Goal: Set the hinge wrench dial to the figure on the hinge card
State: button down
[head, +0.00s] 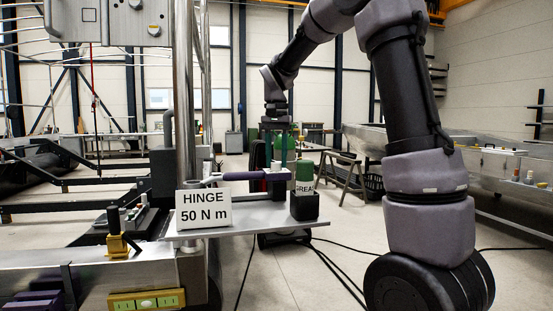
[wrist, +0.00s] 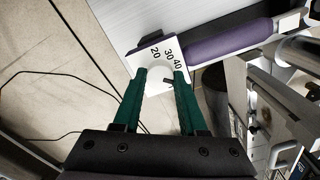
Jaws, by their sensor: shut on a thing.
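The hinge card (head: 203,210) stands upright on a grey shelf and reads "HINGE 50 N m". The wrench, with a purple handle (head: 243,176), lies behind the card; the handle also shows in the wrist view (wrist: 228,40). In the wrist view a white dial plate (wrist: 146,58) at the handle's end shows the figures 20, 30 and 40. My gripper (head: 278,163) points down at that end. Its green fingers (wrist: 161,76) are shut on the dial, one on each side. A small dark mark shows between the fingers; I cannot tell which figure is set.
The grey shelf (head: 245,222) carries a green-capped container labelled "GREA..." (head: 305,180) in a black holder (head: 304,206), close right of my gripper. A metal post (head: 185,100) rises at the shelf's left. Cables lie on the floor (head: 400,275).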

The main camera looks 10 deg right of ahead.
dwell(0.4)
jog(key=shift+c, duration=2.2)
grip_release()
jog(key=shift+r, duration=0.1)
notch_tip(320, 180, up, 11)
jog(key=shift+f, duration=0.2)
